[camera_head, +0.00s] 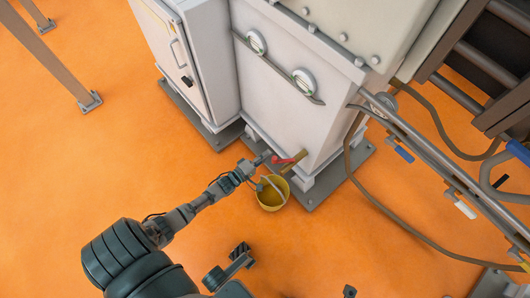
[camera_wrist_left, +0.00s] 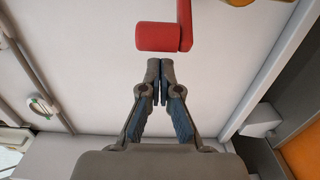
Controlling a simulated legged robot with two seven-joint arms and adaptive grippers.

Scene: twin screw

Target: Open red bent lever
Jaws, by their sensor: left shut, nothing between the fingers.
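The red bent lever (camera_head: 287,160) is near the lower part of the grey-white cabinet, beside a brass-coloured pipe end (camera_head: 294,161). In the left wrist view the lever's thick red grip (camera_wrist_left: 158,37) lies across the upper middle, with its arm rising from the right end. My left gripper (camera_head: 267,156) reaches in close to the lever from the left. In the left wrist view its fingertips (camera_wrist_left: 160,68) are together and empty, just below the red grip in the picture. I cannot tell whether they touch it.
A yellow bucket (camera_head: 271,193) stands on the orange floor below the lever. A cabinet with a handle (camera_head: 176,53) is at the upper left. Pipes and a railing (camera_head: 440,158) with hanging hoses fill the right.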

